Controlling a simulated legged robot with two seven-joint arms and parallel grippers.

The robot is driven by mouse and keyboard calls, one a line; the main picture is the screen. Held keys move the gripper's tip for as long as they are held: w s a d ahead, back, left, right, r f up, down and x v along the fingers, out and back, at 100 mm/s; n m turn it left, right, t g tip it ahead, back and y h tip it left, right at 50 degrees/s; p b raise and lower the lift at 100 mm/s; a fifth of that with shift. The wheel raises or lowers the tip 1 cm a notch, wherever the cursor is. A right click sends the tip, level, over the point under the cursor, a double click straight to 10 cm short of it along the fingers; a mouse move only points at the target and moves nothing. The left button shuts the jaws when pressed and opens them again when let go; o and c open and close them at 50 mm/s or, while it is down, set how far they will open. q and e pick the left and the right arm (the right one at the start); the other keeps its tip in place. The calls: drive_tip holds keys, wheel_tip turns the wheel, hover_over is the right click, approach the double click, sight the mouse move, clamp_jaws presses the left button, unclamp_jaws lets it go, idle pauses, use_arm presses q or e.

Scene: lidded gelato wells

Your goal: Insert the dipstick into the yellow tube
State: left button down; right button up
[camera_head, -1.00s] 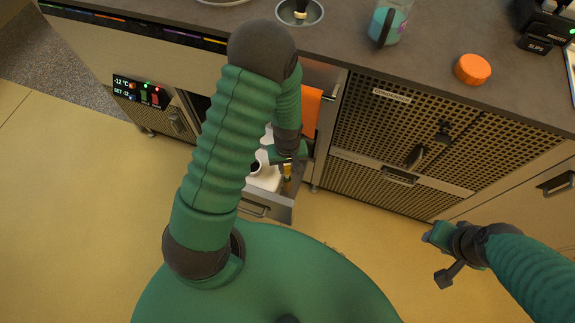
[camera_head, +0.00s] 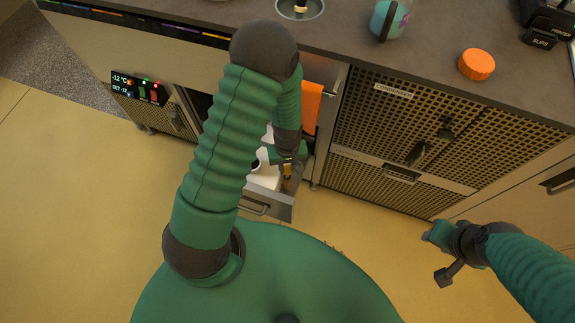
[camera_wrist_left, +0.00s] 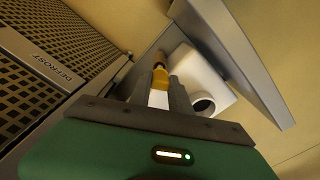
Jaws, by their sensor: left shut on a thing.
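My left gripper (camera_head: 288,160) reaches down into the open drawer at the cabinet front. In the left wrist view its two grey fingers (camera_wrist_left: 158,97) are shut on a pale, slim piece, which I take to be the dipstick (camera_wrist_left: 158,99). A yellow tube (camera_wrist_left: 161,79) with a dark and brown end is in line with it, just beyond the fingertips. It also shows as a small yellow spot in the head view (camera_head: 287,171). The fingers hide the join, so I cannot tell how deep the dipstick sits.
A white container with a round dark opening (camera_wrist_left: 190,75) is in the drawer, close beside the fingers. The metal drawer wall (camera_wrist_left: 240,60) rises beyond it. An orange cloth (camera_head: 311,105) hangs above the drawer. An orange cap (camera_head: 477,65) lies on the counter (camera_head: 420,50).

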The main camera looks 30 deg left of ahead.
sight(287, 172)
use_arm(q)
drive_tip(key=shift+f+b, duration=1.15)
drive_tip(key=shift+f, duration=0.65)
drive_tip(key=c, duration=1.1)
unclamp_jaws()
wheel_tip(287, 172, up, 5)
drive_tip(key=p, duration=0.5)
drive_tip(key=shift+r, duration=0.15)
